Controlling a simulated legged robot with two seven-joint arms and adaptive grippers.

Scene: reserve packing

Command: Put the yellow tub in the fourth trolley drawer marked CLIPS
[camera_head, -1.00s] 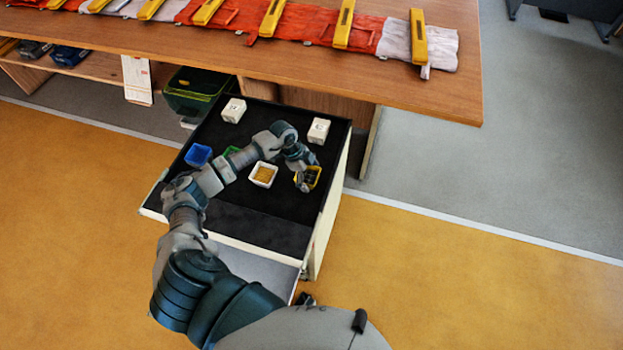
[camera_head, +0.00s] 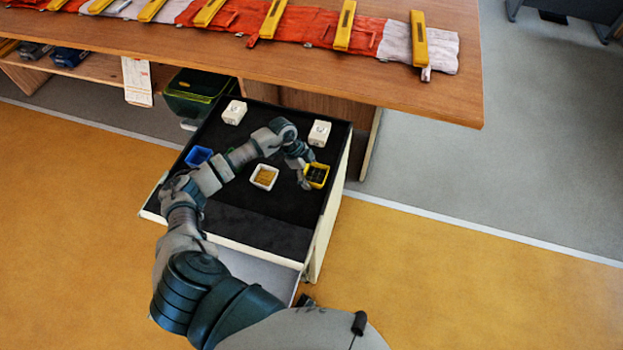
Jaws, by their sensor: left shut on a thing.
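The yellow tub (camera_head: 317,174) is at the right side of the black trolley top (camera_head: 268,218), with dark contents inside. My left gripper (camera_head: 306,181) is at the tub's left side and shut on it; the fingertips are small and partly hidden. I cannot tell whether the tub is lifted or still touches the top. Below the trolley top's front edge, a pale grey surface (camera_head: 258,275) sticks out, partly covered by my arm. No CLIPS marking can be read. My right gripper is not in view.
A white tub (camera_head: 264,177) with tan contents stands left of the gripper, and a blue tub (camera_head: 198,156) farther left. Two white boxes (camera_head: 234,112) (camera_head: 319,133) stand at the back. A wooden bench (camera_head: 440,92) overhangs behind. A dark green bin (camera_head: 195,92) is behind left.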

